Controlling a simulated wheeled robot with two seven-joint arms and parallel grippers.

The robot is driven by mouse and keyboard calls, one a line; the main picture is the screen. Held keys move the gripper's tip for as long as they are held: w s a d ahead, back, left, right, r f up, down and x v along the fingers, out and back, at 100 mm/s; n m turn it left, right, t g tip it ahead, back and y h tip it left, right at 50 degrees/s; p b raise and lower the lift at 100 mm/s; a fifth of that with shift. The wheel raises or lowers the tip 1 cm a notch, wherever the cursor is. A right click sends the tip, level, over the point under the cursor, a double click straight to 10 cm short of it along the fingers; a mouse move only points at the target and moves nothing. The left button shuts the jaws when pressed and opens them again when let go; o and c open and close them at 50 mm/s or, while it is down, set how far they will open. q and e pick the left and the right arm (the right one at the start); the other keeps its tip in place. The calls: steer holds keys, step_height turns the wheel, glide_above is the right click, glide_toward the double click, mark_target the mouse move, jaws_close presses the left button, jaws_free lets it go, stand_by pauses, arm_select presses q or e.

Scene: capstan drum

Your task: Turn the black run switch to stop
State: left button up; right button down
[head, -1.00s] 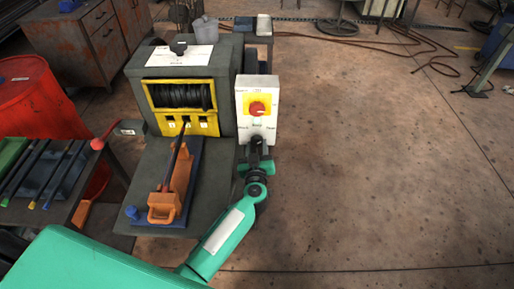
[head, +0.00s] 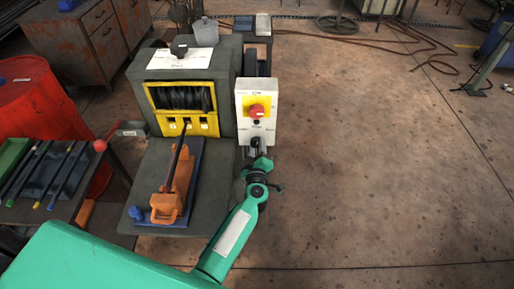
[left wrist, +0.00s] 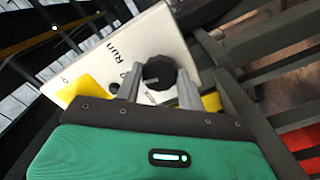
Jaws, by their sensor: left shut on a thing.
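The black run switch (left wrist: 158,71) is a round, ridged knob on the front of a white control box (head: 242,130). The word "Run" is printed beside it in the left wrist view. A pale mark shows on the knob, but I cannot tell which label it points at. My left gripper (head: 257,144) has its fingers on either side of the knob and is shut on it. In the head view the gripper mostly hides the knob. My right gripper is not in view.
A red knob (head: 257,111) on a yellow plate sits higher on the box. The capstan drum (head: 185,97) with dark rope is in the grey housing to the left. An orange bracket (head: 166,206) stands on the bench in front.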

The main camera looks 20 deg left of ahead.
arm_select(q)
steer(key=shift+n, duration=1.2)
steer(key=o, duration=0.9)
steer(key=shift+o, duration=0.4)
steer(key=shift+s, duration=0.1)
steer(key=p+v, duration=0.2)
steer(key=v, duration=1.1)
steer(key=shift+s, duration=0.35)
